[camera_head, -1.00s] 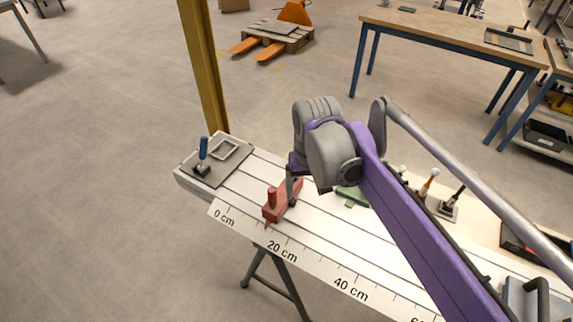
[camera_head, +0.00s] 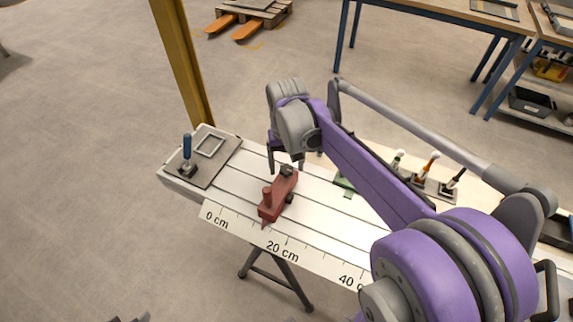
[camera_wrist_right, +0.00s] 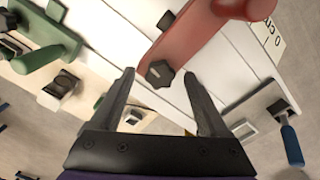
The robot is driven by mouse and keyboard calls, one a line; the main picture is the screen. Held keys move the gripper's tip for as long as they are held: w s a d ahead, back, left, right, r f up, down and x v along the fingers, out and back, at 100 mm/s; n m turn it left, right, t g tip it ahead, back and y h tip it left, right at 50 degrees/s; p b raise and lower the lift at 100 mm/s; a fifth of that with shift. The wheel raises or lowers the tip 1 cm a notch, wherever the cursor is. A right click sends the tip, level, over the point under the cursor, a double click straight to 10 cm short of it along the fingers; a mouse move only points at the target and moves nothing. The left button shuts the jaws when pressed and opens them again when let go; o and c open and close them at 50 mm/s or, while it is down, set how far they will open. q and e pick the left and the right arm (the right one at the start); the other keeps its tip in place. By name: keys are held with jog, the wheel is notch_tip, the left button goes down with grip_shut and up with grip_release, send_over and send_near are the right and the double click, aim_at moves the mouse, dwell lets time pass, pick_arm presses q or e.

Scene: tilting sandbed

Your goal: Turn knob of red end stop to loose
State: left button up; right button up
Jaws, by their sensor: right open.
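The red end stop (camera_head: 273,203) lies on the white slotted bed near the scale's 20 cm mark, with an upright red post at its near end. Its dark knob (camera_head: 287,171) is at the far end and shows in the wrist view as a lobed black knob (camera_wrist_right: 159,74) with a pale line. A second dark knob (camera_wrist_right: 166,20) is at the stop's side. My right gripper (camera_head: 286,164) is open, its fingers on either side of the far-end knob, with visible gaps in the wrist view (camera_wrist_right: 160,88). A dark sliver at the head view's bottom edge may be my left gripper (camera_head: 131,319).
A grey plate (camera_head: 220,165) with a blue-handled clamp (camera_head: 187,155) sits at the bed's left end. A green stop (camera_head: 344,182) is right of the red one. Several small handled tools stand behind the bed on the right. A yellow post (camera_head: 181,70) rises behind the bed.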

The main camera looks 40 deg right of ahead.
jog(key=shift+f, duration=0.15)
grip_shut()
dwell(0.4)
jog(key=shift+n, duration=0.5)
jog(key=n, duration=0.3)
jog(key=shift+n, duration=0.4)
jog(key=n, duration=1)
jog(key=shift+n, duration=0.4)
jog(key=n, duration=0.4)
jog(key=shift+n, duration=0.3)
